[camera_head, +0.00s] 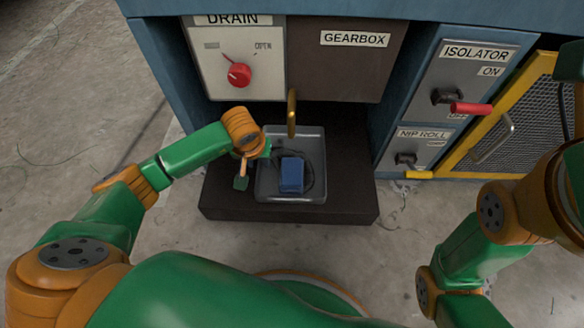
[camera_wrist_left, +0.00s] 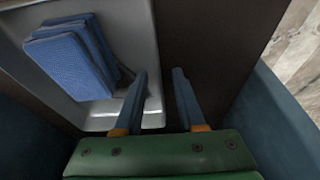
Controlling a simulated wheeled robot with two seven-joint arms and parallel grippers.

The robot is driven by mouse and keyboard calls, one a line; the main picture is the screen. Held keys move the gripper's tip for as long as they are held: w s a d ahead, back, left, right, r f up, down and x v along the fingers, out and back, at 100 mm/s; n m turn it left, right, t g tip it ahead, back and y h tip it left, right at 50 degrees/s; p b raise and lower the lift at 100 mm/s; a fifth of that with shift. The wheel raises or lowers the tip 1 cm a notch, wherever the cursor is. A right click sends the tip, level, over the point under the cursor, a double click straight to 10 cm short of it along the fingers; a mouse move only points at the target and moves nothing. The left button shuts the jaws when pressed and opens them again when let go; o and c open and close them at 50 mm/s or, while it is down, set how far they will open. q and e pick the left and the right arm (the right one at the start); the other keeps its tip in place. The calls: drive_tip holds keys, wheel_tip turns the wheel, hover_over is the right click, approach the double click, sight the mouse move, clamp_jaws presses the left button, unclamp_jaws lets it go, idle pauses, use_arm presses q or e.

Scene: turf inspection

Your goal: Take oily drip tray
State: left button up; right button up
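The grey metal drip tray (camera_head: 313,150) sits on the dark ledge under the gearbox panel. Folded blue cloths or pads (camera_head: 291,174) lie in it; they also show in the left wrist view (camera_wrist_left: 72,62). My left gripper (camera_head: 253,166) is at the tray's left side, partly hidden by its own wrist. In the left wrist view the fingers of my left gripper (camera_wrist_left: 160,75) are apart, one on each side of the tray's wall (camera_wrist_left: 150,50). Whether they touch it I cannot tell. My right arm is at the right; its gripper is not clearly visible.
A brass-coloured spout or handle (camera_head: 292,113) hangs above the tray's back edge. The drain panel with a red knob (camera_head: 239,74) and the gearbox panel (camera_head: 340,65) are above. Isolator switches (camera_head: 470,107) and a yellow mesh guard (camera_head: 507,125) stand at right. Concrete floor is in front.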

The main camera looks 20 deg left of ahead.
use_arm(q)
clamp_jaws()
drive_tip(key=shift+r, duration=0.1)
idle(1.2)
